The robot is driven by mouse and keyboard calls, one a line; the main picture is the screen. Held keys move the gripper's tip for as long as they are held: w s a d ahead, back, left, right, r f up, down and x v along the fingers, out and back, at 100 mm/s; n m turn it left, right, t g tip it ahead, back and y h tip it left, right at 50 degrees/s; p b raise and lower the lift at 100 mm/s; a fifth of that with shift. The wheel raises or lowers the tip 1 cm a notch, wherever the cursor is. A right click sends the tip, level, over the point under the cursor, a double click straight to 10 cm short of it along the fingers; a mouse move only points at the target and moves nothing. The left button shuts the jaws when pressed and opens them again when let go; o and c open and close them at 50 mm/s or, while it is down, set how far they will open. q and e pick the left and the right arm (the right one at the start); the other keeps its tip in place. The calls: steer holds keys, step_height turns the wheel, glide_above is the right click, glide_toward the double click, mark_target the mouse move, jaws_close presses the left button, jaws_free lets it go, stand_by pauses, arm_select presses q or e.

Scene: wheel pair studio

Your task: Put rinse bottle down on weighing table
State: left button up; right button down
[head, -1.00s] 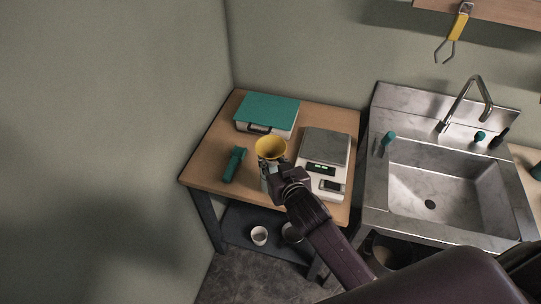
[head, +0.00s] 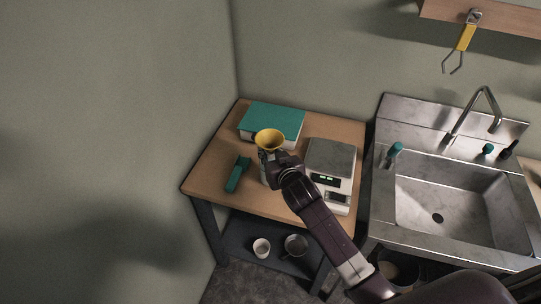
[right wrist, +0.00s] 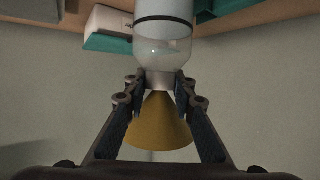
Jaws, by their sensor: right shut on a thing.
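The rinse bottle has a pale, see-through body with a dark band in the right wrist view (right wrist: 163,55) and a yellow cone-shaped top, which shows in the head view (head: 269,139). My right gripper (head: 271,158) is shut on its neck, with one finger on each side in the right wrist view (right wrist: 161,82). The bottle is upright over the weighing table (head: 212,170), between a green tool and the scale. Its base is hidden, so I cannot tell whether it touches the top. My left gripper is out of view.
The scale (head: 331,158) stands close right of the bottle, and the green handled tool (head: 238,174) lies left. A teal-topped case (head: 272,121) is behind. Cups (head: 261,247) stand on the lower shelf. A steel sink (head: 450,205) is at right.

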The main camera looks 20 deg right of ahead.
steer(key=shift+f+b, duration=0.35)
steer(key=shift+f, duration=0.15)
stand_by(0.5)
jaws_free()
stand_by(0.8)
stand_by(0.5)
steer(key=shift+s+p, duration=0.5)
steer(key=shift+s, duration=0.25)
steer(key=shift+s+p, duration=0.7)
steer(key=shift+s, duration=0.85)
